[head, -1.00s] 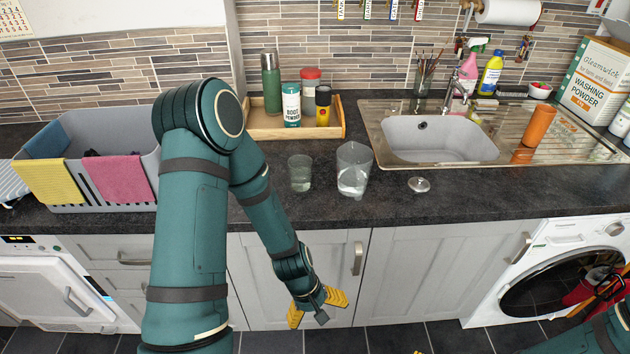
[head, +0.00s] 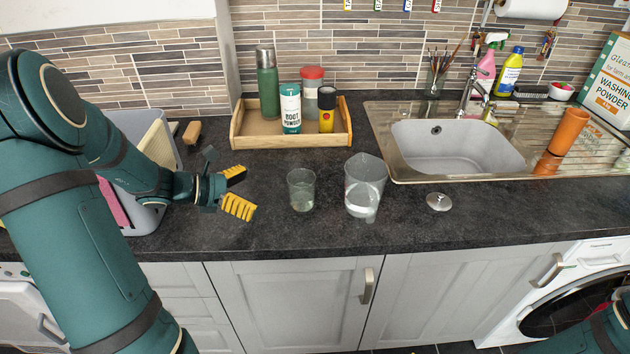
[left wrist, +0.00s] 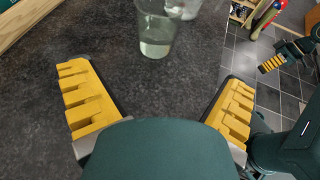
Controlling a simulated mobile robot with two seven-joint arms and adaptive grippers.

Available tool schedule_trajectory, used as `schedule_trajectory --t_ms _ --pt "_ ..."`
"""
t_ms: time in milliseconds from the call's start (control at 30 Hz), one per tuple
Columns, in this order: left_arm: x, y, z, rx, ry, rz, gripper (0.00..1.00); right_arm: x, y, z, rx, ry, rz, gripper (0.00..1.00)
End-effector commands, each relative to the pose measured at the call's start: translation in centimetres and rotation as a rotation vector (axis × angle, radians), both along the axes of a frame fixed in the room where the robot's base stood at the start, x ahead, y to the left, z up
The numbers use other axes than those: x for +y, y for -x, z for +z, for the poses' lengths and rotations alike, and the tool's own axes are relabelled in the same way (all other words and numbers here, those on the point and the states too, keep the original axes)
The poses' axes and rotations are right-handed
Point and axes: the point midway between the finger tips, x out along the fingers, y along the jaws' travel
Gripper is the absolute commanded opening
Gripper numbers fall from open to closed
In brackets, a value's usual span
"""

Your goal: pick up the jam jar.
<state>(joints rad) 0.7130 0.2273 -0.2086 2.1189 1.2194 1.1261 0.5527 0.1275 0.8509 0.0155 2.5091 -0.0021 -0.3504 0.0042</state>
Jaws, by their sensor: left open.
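The jam jar (head: 301,190) looks to be the small clear open glass with a little pale liquid in it. It stands upright on the dark worktop; in the left wrist view the jar (left wrist: 157,35) is at the top, beyond my fingertips. My left gripper (head: 240,190) is open and empty, low over the worktop to the left of the jar and apart from it. Its yellow fingers (left wrist: 158,78) are spread wide. My right gripper (left wrist: 271,64) shows small in the left wrist view; its opening is unclear.
A clear jug (head: 365,180) with liquid stands close right of the jar. Behind is a wooden tray (head: 240,136) with bottles and a red-lidded container. A grey basket (head: 150,215) is behind my left arm. A metal disc (head: 438,202) and the sink (head: 455,146) are at right.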

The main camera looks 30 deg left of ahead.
Motion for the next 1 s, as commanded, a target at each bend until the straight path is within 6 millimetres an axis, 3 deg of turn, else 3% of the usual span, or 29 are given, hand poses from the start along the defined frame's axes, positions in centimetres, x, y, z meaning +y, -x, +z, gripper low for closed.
schedule_trajectory --t_ms 167,500,1000 --pt "-0.7 -0.7 -0.5 0.000 0.001 -0.004 1.00 0.0 0.0 -0.3 0.000 0.000 0.000 1.00" --pt "-4.3 -5.0 -2.9 0.001 0.001 -0.005 1.00 0.0 -0.2 -1.4 -0.005 0.001 -0.001 1.00" --pt "-6.8 -8.2 -4.3 0.000 0.000 -0.006 1.00 0.0 -0.4 -2.4 -0.010 0.001 -0.002 1.00"
